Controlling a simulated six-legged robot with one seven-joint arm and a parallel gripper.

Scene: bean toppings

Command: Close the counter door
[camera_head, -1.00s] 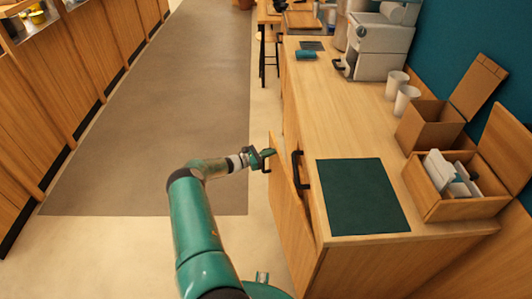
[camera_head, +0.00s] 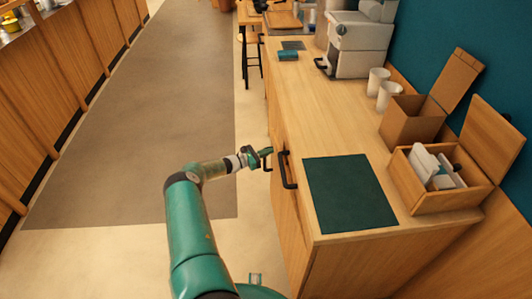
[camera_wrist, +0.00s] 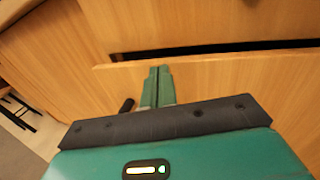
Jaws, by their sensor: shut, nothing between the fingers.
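The counter door (camera_head: 282,205) is a light wood panel on the aisle side of the counter, standing nearly flush with the counter front. In the wrist view the door (camera_wrist: 225,85) fills the middle, with a dark narrow gap (camera_wrist: 220,48) along its top edge, so it is still slightly ajar. My gripper (camera_head: 265,153) is at the door's outer face, near its upper part. In the wrist view my gripper's fingers (camera_wrist: 157,75) are together and empty, against or very close to the panel; contact is hard to tell. A black handle (camera_wrist: 127,105) shows left of the fingers.
The counter top (camera_head: 315,115) carries a dark green mat (camera_head: 350,195), open wooden boxes (camera_head: 435,190), white cups (camera_head: 383,90) and a coffee machine (camera_head: 360,45). Another black handle (camera_head: 287,170) sits on the counter front. The aisle floor (camera_head: 140,130) on the left is clear.

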